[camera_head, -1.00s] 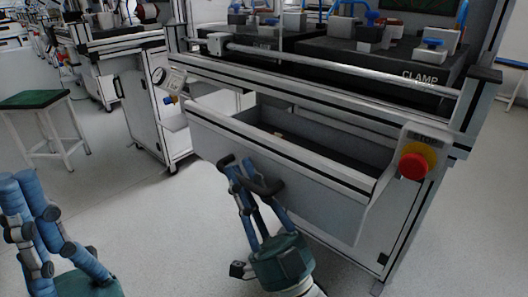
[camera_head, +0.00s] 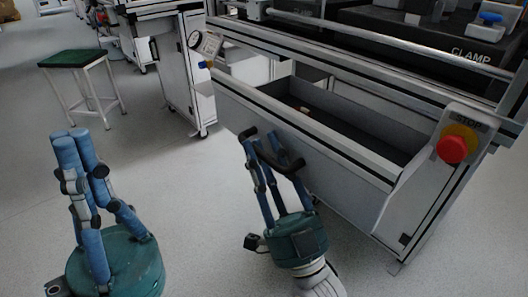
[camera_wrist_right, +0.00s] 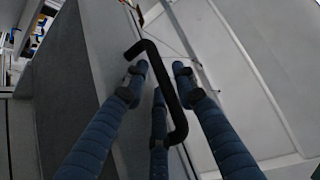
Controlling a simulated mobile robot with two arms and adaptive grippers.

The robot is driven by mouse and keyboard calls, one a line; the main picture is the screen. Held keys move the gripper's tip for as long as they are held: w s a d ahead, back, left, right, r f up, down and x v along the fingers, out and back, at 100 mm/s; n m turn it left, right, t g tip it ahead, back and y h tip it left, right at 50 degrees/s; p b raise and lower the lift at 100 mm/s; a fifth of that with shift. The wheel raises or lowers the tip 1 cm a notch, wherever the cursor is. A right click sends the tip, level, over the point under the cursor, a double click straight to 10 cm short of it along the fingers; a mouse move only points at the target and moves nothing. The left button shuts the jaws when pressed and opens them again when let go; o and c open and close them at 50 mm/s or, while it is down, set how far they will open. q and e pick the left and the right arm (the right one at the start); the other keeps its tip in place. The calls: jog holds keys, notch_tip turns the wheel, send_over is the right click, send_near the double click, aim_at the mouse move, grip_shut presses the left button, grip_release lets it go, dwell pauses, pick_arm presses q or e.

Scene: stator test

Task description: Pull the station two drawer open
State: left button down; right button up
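The station two drawer (camera_head: 345,172) is a grey tray in the bench front. It stands open, with its dark inside showing. Its black bar handle (camera_head: 291,164) is on the front face and also shows in the right wrist view (camera_wrist_right: 176,108). My right gripper (camera_head: 262,143) is at the handle. In the right wrist view its blue fingers (camera_wrist_right: 160,75) lie on both sides of the bar, with a visible gap on the right, so it looks open around the handle.
A silver rail (camera_head: 370,43) runs above. A green-topped stool (camera_head: 72,58) stands at left. The floor (camera_head: 185,215) between my grippers is clear.

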jog(key=shift+f, duration=0.1)
jog(key=v, duration=1.2)
